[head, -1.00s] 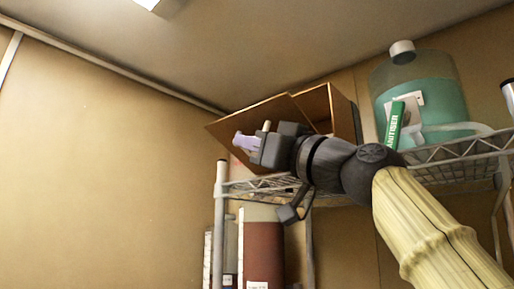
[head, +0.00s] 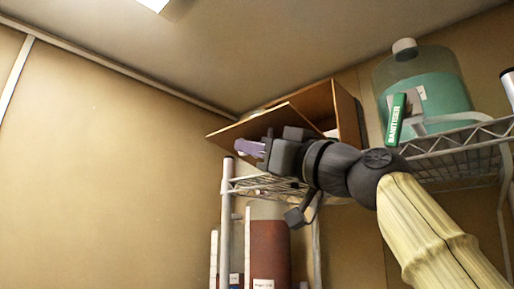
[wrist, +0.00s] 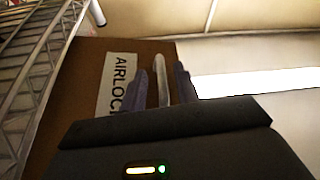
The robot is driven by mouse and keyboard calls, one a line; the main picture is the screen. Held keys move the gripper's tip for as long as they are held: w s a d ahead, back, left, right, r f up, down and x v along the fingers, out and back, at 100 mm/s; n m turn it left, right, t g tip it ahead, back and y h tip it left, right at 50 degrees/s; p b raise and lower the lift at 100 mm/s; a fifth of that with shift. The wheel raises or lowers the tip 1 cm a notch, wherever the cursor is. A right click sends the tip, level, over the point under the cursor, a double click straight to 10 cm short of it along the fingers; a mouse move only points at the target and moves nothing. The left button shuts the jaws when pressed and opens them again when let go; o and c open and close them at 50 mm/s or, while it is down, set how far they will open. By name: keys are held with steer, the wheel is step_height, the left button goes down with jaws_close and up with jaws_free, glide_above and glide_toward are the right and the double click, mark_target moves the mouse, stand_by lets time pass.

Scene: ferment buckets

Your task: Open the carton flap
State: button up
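The brown cardboard carton (head: 347,115) sits on the wire shelf at upper centre in the head view. Its flap (head: 258,124) sticks out to the left, apart from the carton's right side, and part of the inside shows. In the wrist view the flap (wrist: 75,85) is a brown panel with a white AIRLOCK label (wrist: 117,85). My gripper (head: 250,147) is just in front of the flap, its purple fingers pointing left. In the wrist view its fingers (wrist: 163,85) are apart, with a pale rod-like thing between them that I cannot identify. Whether they touch the flap is unclear.
A large jug of green liquid (head: 430,90) and a green sanitiser container (head: 396,118) stand right of the carton. The wire shelf (head: 262,187) and its post (head: 227,215) are below my gripper. A dark red container (head: 268,250) stands below.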

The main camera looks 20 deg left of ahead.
stand_by(0.4)
steer(key=b+v, duration=1)
steer(key=v, duration=0.7)
steer(key=shift+s+d+f, duration=0.1)
steer(key=shift+d+f, duration=0.05)
